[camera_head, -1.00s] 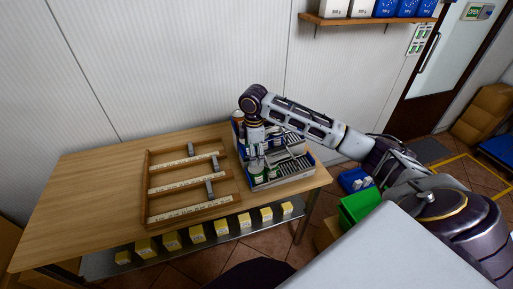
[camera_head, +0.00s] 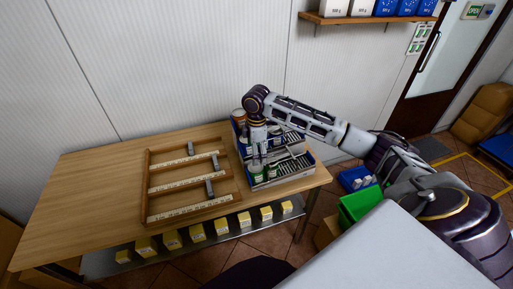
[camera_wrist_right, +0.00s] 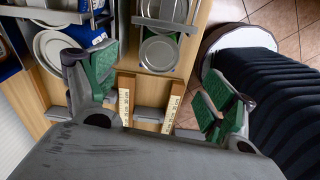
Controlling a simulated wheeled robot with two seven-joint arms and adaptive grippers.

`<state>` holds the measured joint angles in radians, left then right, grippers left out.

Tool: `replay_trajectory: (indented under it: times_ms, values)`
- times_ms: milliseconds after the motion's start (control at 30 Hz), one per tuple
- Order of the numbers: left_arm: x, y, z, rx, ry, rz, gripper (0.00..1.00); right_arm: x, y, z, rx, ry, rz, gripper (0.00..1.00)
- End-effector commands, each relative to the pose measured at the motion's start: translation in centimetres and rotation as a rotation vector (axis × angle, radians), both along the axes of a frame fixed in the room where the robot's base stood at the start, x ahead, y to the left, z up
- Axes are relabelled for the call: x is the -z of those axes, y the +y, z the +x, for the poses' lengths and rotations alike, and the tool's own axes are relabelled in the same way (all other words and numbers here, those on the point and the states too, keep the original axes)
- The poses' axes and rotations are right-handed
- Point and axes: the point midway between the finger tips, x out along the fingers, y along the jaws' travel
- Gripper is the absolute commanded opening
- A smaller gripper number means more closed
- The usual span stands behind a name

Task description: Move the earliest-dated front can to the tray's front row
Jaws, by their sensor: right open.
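The can rack (camera_head: 300,172), with blue and white edges, stands at the right end of the table. Front cans with green and white labels (camera_head: 256,173) stand in it; their dates are too small to read. My right gripper (camera_head: 258,158) is low over the front of the rack. In the right wrist view its green-padded fingers (camera_wrist_right: 155,88) are spread apart, with nothing held between them. The wooden tray (camera_head: 148,190) lies left of the rack. My left gripper is out of view.
The tray has several label strips (camera_head: 190,210) and grey blocks standing along its rows. Bare table (camera_head: 85,200) lies left of the tray. Yellow boxes (camera_head: 197,233) stand on the shelf below. A green crate (camera_head: 358,203) is on the floor at right.

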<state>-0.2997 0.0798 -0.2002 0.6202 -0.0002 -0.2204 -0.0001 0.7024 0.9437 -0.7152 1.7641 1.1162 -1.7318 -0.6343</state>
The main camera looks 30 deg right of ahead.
Motion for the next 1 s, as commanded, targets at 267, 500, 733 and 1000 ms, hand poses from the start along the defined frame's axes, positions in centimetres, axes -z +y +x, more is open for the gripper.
replay_trajectory:
  times_ms: [267,500,733,1000]
  values:
    - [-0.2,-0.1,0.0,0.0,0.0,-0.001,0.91,3.3,0.0,0.0,0.0,0.002,0.0,0.84]
    - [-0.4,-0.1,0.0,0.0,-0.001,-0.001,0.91,6.2,0.0,0.0,0.0,0.001,-0.001,0.84]
    - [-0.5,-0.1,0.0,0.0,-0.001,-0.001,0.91,8.9,-0.1,0.1,0.0,-0.001,-0.001,0.84]
    - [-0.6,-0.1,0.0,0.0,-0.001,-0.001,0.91,11.1,0.0,0.1,0.0,-0.001,0.0,0.84]
